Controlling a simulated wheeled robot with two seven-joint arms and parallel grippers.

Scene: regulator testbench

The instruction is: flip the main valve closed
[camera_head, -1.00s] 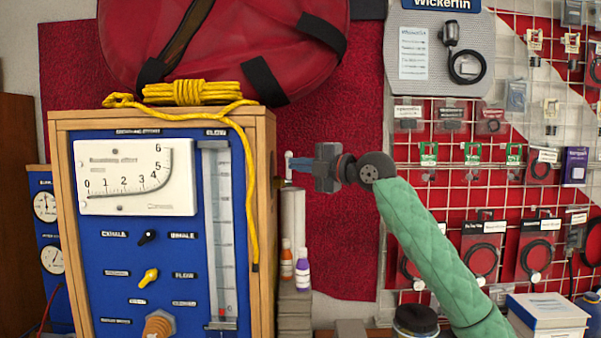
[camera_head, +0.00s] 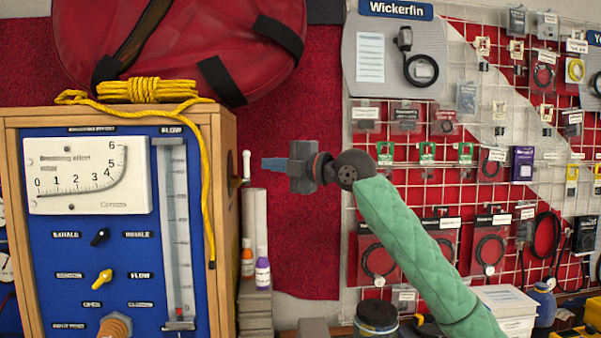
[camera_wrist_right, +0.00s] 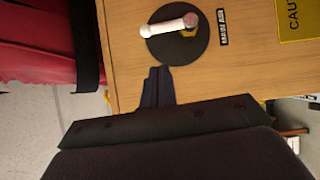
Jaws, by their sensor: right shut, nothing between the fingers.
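The main valve has a white lever handle (camera_head: 246,166) on the right side wall of the wooden testbench box (camera_head: 226,190). In the head view the handle looks upright. In the right wrist view the white handle (camera_wrist_right: 168,27) lies across a dark round plate (camera_wrist_right: 178,44) beside a "MAIN AIR" label (camera_wrist_right: 222,27). My right gripper (camera_head: 266,164) is shut and empty, its blue fingers pointing left at the handle with a small gap. Its fingertips also show in the right wrist view (camera_wrist_right: 158,73), just below the plate. My left gripper is not in view.
A yellow rope (camera_head: 148,90) lies on the box and hangs down its front corner. Small bottles (camera_head: 262,273) stand on a grey stepped block beside the box. A pegboard grid with hanging packages (camera_head: 480,160) is behind my right arm. A red bag (camera_head: 180,45) is above.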

